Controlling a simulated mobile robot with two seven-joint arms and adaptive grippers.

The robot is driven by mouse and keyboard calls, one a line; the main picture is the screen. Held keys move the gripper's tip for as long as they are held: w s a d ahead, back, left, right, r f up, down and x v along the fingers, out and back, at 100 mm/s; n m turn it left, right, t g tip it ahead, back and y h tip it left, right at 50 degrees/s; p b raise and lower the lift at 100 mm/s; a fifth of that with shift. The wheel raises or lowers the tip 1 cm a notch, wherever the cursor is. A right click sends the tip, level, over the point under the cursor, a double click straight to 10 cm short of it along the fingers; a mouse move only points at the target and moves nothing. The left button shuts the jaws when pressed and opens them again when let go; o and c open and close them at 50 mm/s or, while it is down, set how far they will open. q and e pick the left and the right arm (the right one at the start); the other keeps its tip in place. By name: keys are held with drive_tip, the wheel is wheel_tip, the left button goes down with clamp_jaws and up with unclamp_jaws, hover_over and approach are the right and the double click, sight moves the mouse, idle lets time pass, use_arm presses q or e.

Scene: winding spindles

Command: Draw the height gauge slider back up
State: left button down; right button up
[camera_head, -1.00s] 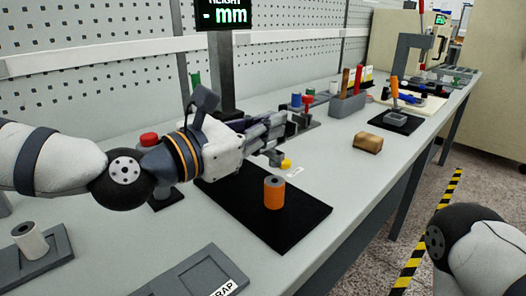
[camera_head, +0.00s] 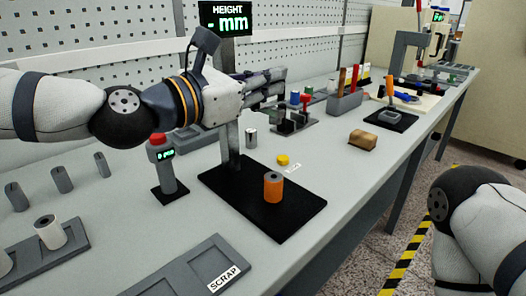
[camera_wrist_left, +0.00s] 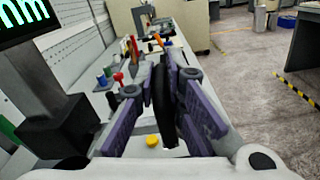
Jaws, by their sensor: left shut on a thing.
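An orange spindle (camera_head: 273,188) stands upright on the plate. My left gripper (camera_head: 278,85) is in front of the upper column, well above the spindle, and hides the slider in the head view. In the left wrist view its purple-padded fingers (camera_wrist_left: 165,100) are shut on a dark, thin, rounded part (camera_wrist_left: 163,85), apparently of the slider. A dark block (camera_wrist_left: 62,128) sits around the column there. My right gripper is out of view.
A yellow button (camera_head: 283,160) lies beside the plate. A red-topped gauge (camera_head: 162,165) stands left of the column. The scrap tray (camera_head: 190,280) is in front. A grey rack (camera_head: 345,102), a brown block (camera_head: 363,139) and other fixtures stand farther right.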

use_arm(q)
drive_tip(key=shift+r, duration=2.2)
drive_tip(key=c, duration=1.7)
unclamp_jaws()
drive_tip(key=shift+o, duration=0.2)
drive_tip(key=shift+s+d, duration=0.1)
drive_tip(key=shift+s, duration=0.05)
drive_tip(key=shift+f, duration=0.1)
drive_tip(key=v, duration=0.7)
drive_tip(key=shift+f, duration=0.15)
